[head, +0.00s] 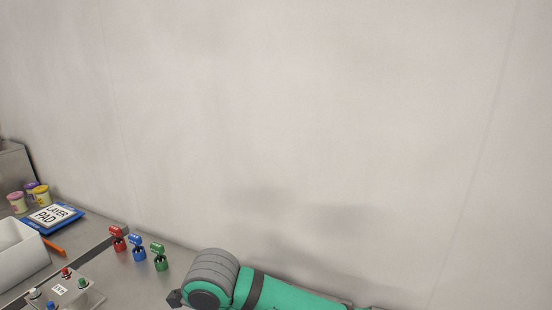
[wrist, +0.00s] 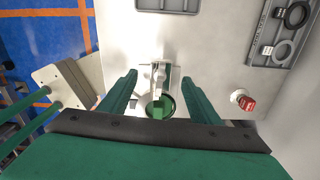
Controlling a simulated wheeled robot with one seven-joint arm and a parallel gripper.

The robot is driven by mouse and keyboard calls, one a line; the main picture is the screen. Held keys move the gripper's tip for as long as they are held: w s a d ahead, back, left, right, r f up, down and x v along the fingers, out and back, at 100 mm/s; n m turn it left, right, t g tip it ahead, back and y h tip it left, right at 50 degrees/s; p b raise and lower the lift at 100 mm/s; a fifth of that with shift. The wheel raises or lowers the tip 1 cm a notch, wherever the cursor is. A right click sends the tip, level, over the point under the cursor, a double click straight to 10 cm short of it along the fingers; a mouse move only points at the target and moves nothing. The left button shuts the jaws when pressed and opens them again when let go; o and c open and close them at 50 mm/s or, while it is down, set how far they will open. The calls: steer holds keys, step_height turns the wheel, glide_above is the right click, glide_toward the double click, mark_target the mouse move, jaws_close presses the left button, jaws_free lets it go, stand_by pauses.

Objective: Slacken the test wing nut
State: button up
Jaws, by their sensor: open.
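In the wrist view, my gripper (wrist: 158,78) is open, with one green finger on each side of a small upright grey metal piece (wrist: 158,72). A round green part (wrist: 158,107) shows just below that piece. I cannot tell whether the grey piece is the test wing nut, and no label is readable on it. Neither finger visibly touches it. In the head view, only my green arm shows at the bottom, and my gripper is out of frame.
In the wrist view, a red-capped piece (wrist: 244,100) stands right of my fingers, and a grey holder with rings (wrist: 281,32) lies upper right. In the head view, red (head: 118,240), blue (head: 138,252) and green (head: 159,262) pieces stand near the wall, behind a knobbed plate (head: 78,291).

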steer(key=shift+r, duration=2.95)
